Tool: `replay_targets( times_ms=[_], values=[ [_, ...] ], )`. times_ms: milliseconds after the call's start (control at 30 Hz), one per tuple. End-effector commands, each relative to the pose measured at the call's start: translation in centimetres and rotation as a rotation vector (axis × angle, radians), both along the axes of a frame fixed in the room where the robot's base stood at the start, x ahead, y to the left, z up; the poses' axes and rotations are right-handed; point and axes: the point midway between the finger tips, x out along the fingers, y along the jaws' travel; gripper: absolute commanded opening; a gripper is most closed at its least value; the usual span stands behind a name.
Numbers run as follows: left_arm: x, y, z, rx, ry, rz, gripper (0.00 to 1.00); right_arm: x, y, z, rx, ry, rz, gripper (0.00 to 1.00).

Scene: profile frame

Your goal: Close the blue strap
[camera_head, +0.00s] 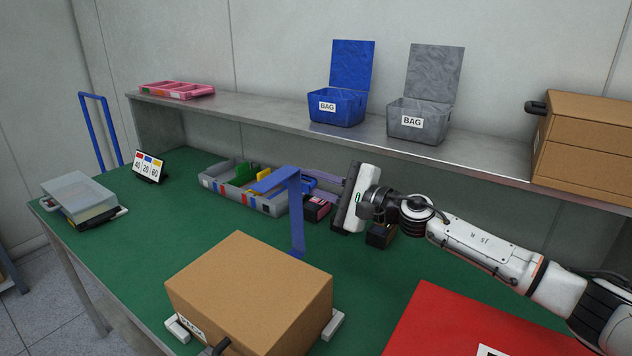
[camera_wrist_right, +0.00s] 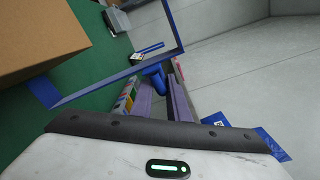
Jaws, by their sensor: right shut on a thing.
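The blue strap (camera_head: 297,222) rises beside the far right side of a closed cardboard box (camera_head: 250,285) and bends left at its top. It stands open, clear of the box top. In the right wrist view the strap (camera_wrist_right: 115,80) shows as a thin angled band. My right gripper (camera_head: 328,184) is level with the strap's upper bend, its fingers pointing left. In the right wrist view its purple fingers (camera_wrist_right: 163,98) are shut on a blue piece at the strap, partly hidden between them.
A grey divided tray (camera_head: 215,188) lies behind the strap. A red panel (camera_head: 455,320) lies at front right. Blue (camera_head: 337,108) and grey bins (camera_head: 420,122) stand on the metal shelf. Another blue upright frame (camera_head: 100,130) stands at the far left. Green table is clear left of the box.

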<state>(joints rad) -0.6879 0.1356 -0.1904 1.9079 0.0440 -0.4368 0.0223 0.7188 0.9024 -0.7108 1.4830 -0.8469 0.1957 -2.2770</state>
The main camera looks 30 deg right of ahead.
Motion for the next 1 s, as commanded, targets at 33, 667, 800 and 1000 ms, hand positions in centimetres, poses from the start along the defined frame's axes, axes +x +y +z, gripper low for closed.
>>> replay_targets(
  times_ms=[33,667,800,1000],
  values=[
    [0.0,0.0,0.5,0.0,0.0,0.0,0.31,-0.4,0.8,0.4,-0.018,-0.01,0.009,0.0],
    [0.1,0.0,1.5,0.0,-0.002,0.0,0.31,-1.7,3.2,0.7,-0.129,-0.07,0.014,0.0],
    [0.1,0.0,1.5,-0.001,-0.003,0.0,0.31,-1.7,3.2,0.7,-0.128,-0.069,0.014,0.0],
    [0.2,0.0,1.6,-0.001,-0.004,0.0,0.31,-1.7,3.1,0.7,-0.129,-0.07,0.012,0.28]
  ],
)
